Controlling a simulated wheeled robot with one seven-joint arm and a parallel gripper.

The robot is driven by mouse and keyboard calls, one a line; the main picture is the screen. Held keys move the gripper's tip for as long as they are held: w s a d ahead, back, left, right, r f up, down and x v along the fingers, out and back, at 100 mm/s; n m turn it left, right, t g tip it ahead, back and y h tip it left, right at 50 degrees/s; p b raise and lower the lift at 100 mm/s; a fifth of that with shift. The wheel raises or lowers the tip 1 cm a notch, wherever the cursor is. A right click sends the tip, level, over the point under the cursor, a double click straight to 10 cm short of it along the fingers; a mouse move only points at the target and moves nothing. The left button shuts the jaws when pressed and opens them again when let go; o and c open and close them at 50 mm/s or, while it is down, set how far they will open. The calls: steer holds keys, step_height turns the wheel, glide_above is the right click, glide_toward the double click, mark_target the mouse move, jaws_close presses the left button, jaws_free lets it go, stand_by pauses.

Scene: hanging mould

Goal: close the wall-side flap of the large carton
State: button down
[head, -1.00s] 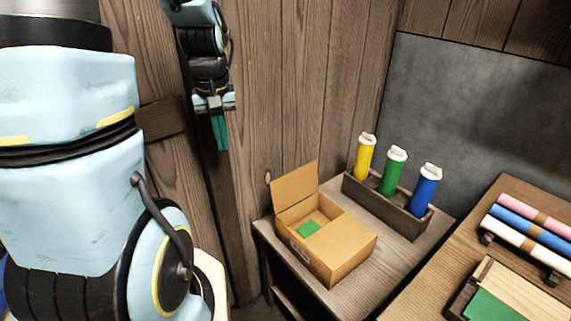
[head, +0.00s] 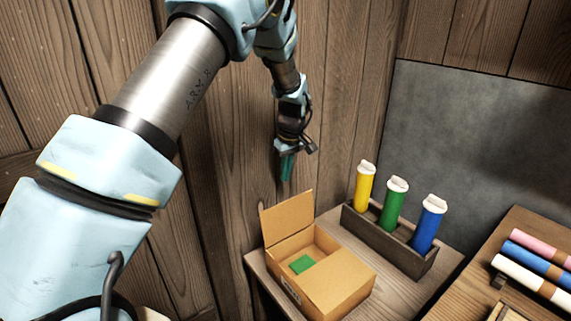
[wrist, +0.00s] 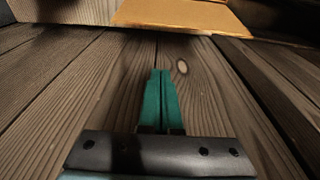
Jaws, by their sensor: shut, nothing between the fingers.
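The large carton (head: 335,289) is an open brown cardboard box on a small wooden table. Its wall-side flap (head: 287,219) stands up, leaning back toward the plank wall. The opposite flap (head: 341,281) lies flat over the near right half. A green block (head: 302,264) shows inside the carton. My gripper (head: 287,178) is shut and empty, with green fingers pointing down, just above and behind the raised flap, near the wall. In the wrist view the shut fingers (wrist: 160,90) are over wood planks, and a cardboard flap (wrist: 180,14) shows at the top edge.
A wooden rack (head: 388,243) with yellow, green and blue capped tubes stands behind the carton at the right. A second table with pink, blue and white rolls (head: 537,263) is at far right. The plank wall (head: 345,90) is close behind my gripper.

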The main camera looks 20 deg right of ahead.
steer(key=shift+s+d+f+p, duration=0.15)
steer(key=shift+s+f+p, duration=0.7)
steer(key=shift+f, duration=0.2)
steer(key=shift+s+d+f+p, duration=0.15)
steer(key=shift+s+f+p, duration=0.6)
steer(key=shift+f, duration=0.3)
steer(key=shift+s+d+t+b, duration=0.15)
steer(key=shift+s+t+b, duration=0.25)
steer(key=shift+b, duration=0.15)
